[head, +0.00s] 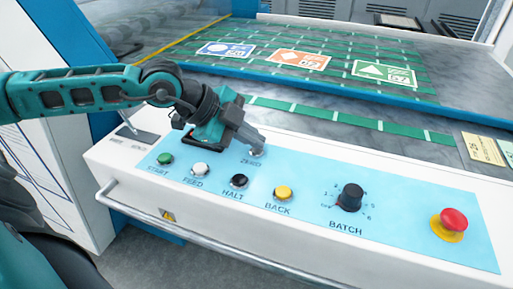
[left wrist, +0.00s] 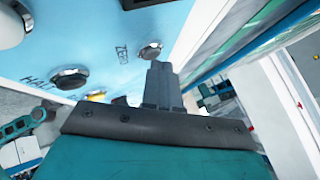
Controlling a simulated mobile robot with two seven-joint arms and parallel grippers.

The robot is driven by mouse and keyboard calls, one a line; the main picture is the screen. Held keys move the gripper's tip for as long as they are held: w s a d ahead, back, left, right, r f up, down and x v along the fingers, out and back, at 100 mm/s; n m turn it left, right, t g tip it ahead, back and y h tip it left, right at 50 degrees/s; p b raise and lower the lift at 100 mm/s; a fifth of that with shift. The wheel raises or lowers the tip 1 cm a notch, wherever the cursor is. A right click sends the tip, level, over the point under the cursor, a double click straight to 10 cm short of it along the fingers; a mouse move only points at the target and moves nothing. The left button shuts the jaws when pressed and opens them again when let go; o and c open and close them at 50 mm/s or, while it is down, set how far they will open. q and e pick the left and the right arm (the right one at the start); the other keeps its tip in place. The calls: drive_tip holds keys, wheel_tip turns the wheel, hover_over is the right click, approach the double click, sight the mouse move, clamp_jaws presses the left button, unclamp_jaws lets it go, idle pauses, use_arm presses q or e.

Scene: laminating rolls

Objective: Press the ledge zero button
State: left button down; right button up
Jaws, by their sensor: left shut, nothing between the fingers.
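The zero button (head: 256,152) is a small grey-white round button with a metal rim, on the light blue control panel (head: 310,215) above its ZERO label. My left gripper (head: 262,146) is shut and empty. Its grey fingertips are right at the zero button in the head view and partly cover it. In the left wrist view the zero button (left wrist: 150,50) shows just past the tips of the closed fingers (left wrist: 158,66). I cannot tell whether the tips touch it. My right gripper is not in view.
The panel also holds start (head: 165,159), feed (head: 201,170), halt (head: 239,181) and back (head: 283,193) buttons, a batch knob (head: 349,197) and a red emergency button (head: 453,220). A metal rail (head: 220,248) runs along the front. Behind lies the belt bed (head: 330,112) with printed cards.

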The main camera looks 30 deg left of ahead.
sight(252, 151)
use_arm(q)
drive_tip(key=shift+f, duration=0.15)
idle(0.4)
drive_tip(key=shift+r, duration=0.9)
drive_tip(key=shift+r+p, duration=1.6)
drive_tip(key=shift+r, duration=0.9)
